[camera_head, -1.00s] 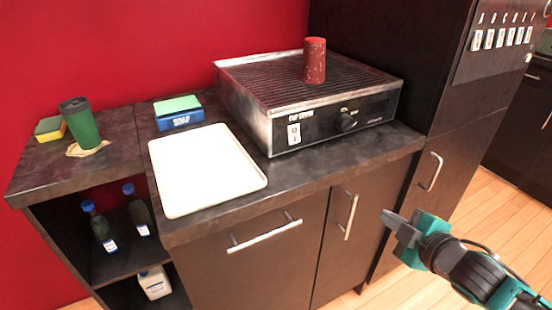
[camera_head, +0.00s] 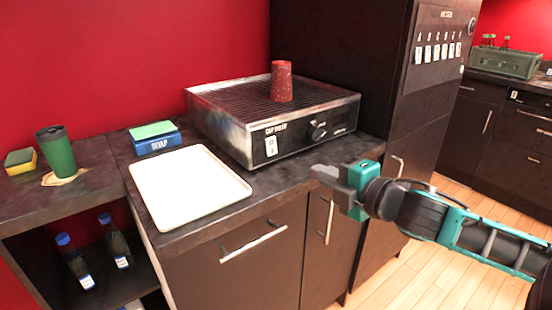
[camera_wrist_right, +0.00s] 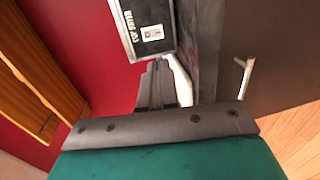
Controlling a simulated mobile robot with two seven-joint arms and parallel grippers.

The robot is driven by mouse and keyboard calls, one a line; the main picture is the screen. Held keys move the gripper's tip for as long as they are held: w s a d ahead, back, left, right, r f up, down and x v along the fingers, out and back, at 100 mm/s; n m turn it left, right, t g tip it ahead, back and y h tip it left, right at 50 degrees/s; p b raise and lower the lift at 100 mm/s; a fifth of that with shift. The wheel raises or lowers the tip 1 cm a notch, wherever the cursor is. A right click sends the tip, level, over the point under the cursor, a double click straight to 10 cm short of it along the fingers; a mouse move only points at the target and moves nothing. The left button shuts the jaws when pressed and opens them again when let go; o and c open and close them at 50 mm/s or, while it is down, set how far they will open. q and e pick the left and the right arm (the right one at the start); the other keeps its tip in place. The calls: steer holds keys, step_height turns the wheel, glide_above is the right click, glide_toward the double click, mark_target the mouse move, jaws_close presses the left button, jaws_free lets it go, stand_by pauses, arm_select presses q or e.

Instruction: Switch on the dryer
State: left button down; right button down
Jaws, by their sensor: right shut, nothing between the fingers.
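The cup dryer (camera_head: 262,120), a metal box with a ribbed top, stands on the dark counter in the head view. Its black front panel bears a white switch (camera_head: 271,146) at the left and a dark round knob (camera_head: 318,130) at the right. A speckled red cup (camera_head: 281,82) stands upside down on top. My right gripper (camera_head: 318,172) is shut and empty, in front of the counter's edge, below and to the right of the switch. In the right wrist view the panel with its switch (camera_wrist_right: 152,33) shows beyond the fingers (camera_wrist_right: 157,85). My left gripper is not in view.
A white tray (camera_head: 188,190) lies left of the dryer. A soap box with a green sponge (camera_head: 153,137), a green cup (camera_head: 57,155) and a yellow-green sponge (camera_head: 20,162) stand further left. A dark tall cabinet (camera_head: 390,60) rises at the right. Bottles sit on the shelf below.

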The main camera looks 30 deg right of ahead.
steer(key=shift+w, duration=0.15)
steer(key=b, duration=0.2)
glide_toward(272, 153)
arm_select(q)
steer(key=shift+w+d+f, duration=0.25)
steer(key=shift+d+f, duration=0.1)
arm_select(e)
steer(key=shift+w+a+f, duration=0.1)
steer(key=shift+w+f, duration=0.05)
steer(key=shift+w, duration=0.95)
steer(key=shift+w+a+f, duration=0.1)
steer(key=shift+w+f, duration=0.1)
steer(key=shift+w, duration=0.95)
steer(key=shift+w+a+f, duration=0.1)
steer(key=shift+w+f, duration=0.05)
steer(key=shift+w, duration=0.95)
steer(key=shift+w+f+t+b, duration=0.2)
steer(key=shift+f+t+b, duration=0.15)
steer(key=shift+b, duration=0.55)
steer(key=shift+r, duration=0.3)
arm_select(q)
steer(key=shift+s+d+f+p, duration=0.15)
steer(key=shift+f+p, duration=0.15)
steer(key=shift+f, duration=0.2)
